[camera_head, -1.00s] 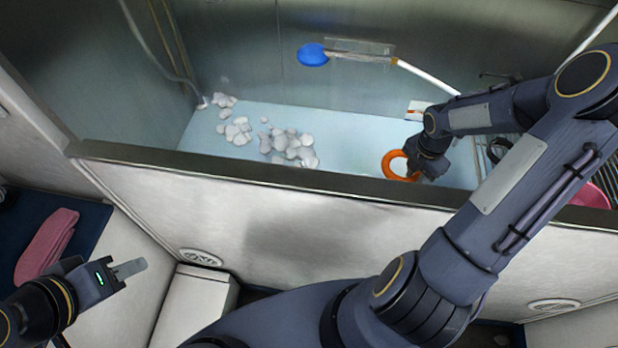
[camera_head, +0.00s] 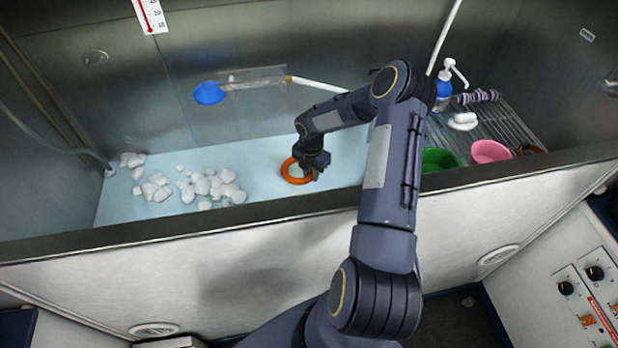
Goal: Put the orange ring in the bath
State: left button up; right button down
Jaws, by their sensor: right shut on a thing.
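The orange ring (camera_head: 290,178) is inside the bath (camera_head: 255,156), over its pale blue floor, at the middle of the head view. I cannot tell whether it touches the floor. My right gripper (camera_head: 312,172) reaches down over the front wall and is shut on the ring's right side. Part of the ring is hidden by the gripper. My left gripper is out of the view.
White foam clumps (camera_head: 212,187) lie on the bath floor left of the ring. A blue shower head (camera_head: 209,93) hangs at the back wall. A rack (camera_head: 510,126) at the right holds a pump bottle (camera_head: 443,90), a pink bowl (camera_head: 490,151) and a green bowl (camera_head: 438,159). The bath's front rim (camera_head: 130,235) runs across.

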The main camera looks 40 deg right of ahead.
aim_at(309, 184)
jog(key=shift+w+f, duration=0.35)
jog(key=shift+f, duration=1.65)
jog(key=shift+f, duration=0.2)
jog(key=c, duration=1.2)
grip_release()
jog(key=shift+r, duration=0.1)
jog(key=shift+c, duration=0.2)
jog(key=shift+r, duration=0.2)
notch_tip(309, 184, up, 12)
jog(key=shift+f, duration=0.1)
